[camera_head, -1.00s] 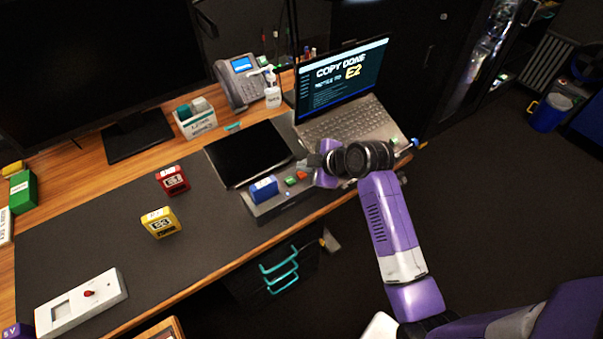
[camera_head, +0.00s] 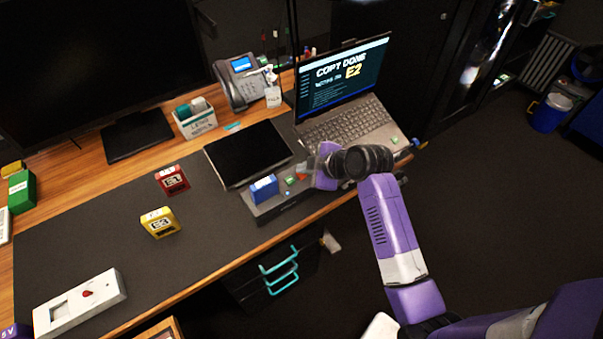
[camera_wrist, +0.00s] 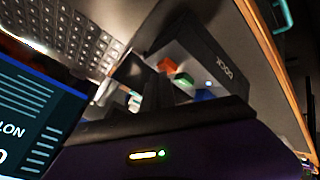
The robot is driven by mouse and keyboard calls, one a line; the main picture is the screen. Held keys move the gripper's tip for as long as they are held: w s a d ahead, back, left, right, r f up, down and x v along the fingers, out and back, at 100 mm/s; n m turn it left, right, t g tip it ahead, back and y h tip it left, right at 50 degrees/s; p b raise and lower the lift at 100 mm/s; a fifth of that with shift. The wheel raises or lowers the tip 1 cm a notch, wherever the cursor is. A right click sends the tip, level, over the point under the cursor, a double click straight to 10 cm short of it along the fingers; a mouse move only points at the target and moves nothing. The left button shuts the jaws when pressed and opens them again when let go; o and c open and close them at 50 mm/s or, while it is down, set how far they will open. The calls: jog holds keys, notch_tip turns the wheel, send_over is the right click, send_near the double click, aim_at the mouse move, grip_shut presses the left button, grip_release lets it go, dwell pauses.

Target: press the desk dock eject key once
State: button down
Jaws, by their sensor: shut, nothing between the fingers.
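The desk dock (camera_head: 268,212) is a dark grey box near the desk's front edge; it also shows in the wrist view with a DOCK label (camera_wrist: 222,72). A blue cartridge (camera_head: 264,188) stands upright in its left part. On its top are a green key (camera_head: 290,181) and an orange-red key (camera_head: 301,177); the wrist view shows the orange key (camera_wrist: 167,66) and green key (camera_wrist: 183,79) too. I cannot read which is eject. My gripper (camera_head: 311,172) is shut and empty, close beside the keys at the dock's right end. Contact cannot be made out.
An open laptop (camera_head: 345,118) stands behind my gripper, its screen reading COPY DONE and E2. A black tablet-like panel (camera_head: 247,153) lies behind the dock. Red (camera_head: 172,180) and yellow (camera_head: 160,222) cartridges stand on the mat. The mat's left-middle is clear.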

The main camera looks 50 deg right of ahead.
aim_at(304, 176)
jog(key=shift+f, duration=0.25)
jog(key=shift+r, duration=0.15)
dwell(0.3)
jog(key=shift+r+p, duration=0.75)
notch_tip(304, 176, up, 5)
jog(key=p, duration=0.4)
jog(key=shift+p, duration=0.35)
dwell(0.4)
